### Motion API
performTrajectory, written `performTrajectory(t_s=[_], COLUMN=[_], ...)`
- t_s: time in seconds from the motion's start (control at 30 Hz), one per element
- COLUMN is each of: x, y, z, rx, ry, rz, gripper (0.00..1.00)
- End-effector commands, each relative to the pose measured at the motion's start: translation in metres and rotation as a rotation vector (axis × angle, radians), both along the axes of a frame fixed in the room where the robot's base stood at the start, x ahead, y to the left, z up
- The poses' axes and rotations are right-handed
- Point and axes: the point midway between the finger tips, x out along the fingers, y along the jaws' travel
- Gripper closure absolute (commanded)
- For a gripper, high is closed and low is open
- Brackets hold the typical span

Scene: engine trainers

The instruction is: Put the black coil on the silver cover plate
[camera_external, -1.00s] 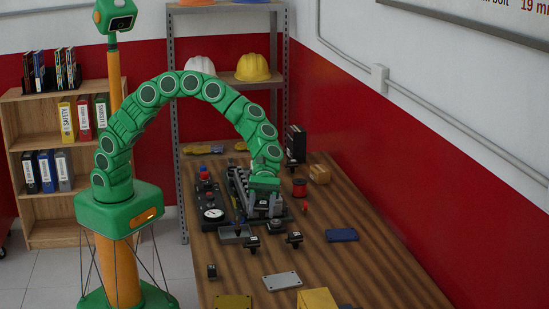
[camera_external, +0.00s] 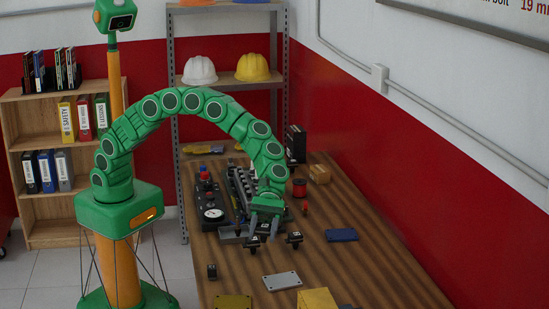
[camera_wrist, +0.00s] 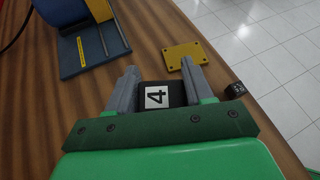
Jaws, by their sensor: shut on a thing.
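My gripper (camera_external: 264,229) is shut on a black coil with a white "4" label (camera_wrist: 157,95), held between both grey fingers in the wrist view. In the external view the held coil (camera_external: 263,228) shows small between the fingertips. The silver cover plate (camera_external: 282,281) lies flat on the table, in front of the gripper and apart from it. It has nothing on it. I cannot make it out in the wrist view.
A yellow plate (camera_external: 233,302), a blue plate (camera_external: 341,235) and a yellow block (camera_external: 318,298) flank the silver plate. The engine trainer (camera_external: 240,190) stands behind.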

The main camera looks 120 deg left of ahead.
Motion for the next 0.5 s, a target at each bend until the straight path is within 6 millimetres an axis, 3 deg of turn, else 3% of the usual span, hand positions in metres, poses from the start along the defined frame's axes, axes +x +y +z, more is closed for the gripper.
performTrajectory(t_s=[0.5], x=[0.045], y=[-0.005], z=[-0.037], rx=[0.0], ry=[0.003], rz=[0.0], gripper=[0.85])
